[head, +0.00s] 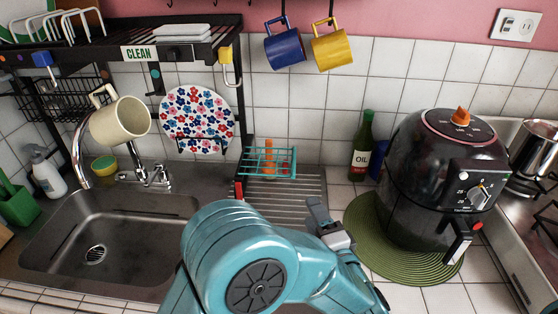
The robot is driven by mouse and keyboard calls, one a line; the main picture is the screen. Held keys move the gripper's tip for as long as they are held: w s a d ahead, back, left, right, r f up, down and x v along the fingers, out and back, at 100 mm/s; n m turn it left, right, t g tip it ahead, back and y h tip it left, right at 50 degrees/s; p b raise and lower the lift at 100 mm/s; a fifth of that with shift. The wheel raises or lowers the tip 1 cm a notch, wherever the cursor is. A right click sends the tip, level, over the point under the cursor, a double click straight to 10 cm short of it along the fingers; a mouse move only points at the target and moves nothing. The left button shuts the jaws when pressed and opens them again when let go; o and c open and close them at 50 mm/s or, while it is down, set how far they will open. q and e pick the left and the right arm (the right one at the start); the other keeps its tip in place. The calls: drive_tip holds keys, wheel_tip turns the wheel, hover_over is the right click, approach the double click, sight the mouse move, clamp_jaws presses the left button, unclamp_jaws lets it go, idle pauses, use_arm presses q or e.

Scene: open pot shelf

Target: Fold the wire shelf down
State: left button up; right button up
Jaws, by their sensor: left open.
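A small teal wire shelf (268,153) sticks out level from the right side of the black rack, above the ribbed drainboard. A bottle with an orange top shows at the shelf, seen partly through its wires; I cannot tell whether it stands on it or behind it. My left gripper (324,219) is open, in front of and to the right of the shelf and apart from it. My teal arm hides part of the drainboard and counter. My right gripper is not in view.
The black rack (190,50) spans the steel sink (110,245). A flowered plate (198,120) and a cream mug (120,121) hang there. Blue and yellow mugs hang above. A green oil bottle (362,148) and black air fryer (440,175) on a green mat (365,240) stand right.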

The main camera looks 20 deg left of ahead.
sight(289, 168)
use_arm(q)
drive_tip(key=p+x, duration=0.3)
drive_tip(key=x, duration=1.3)
drive_tip(key=shift+s+a, duration=0.15)
drive_tip(key=shift+c, duration=0.3)
clamp_jaws()
drive_tip(key=shift+r+p, duration=0.55)
drive_tip(key=shift+p, duration=0.1)
drive_tip(key=shift+f, duration=0.3)
drive_tip(key=shift+r, duration=0.15)
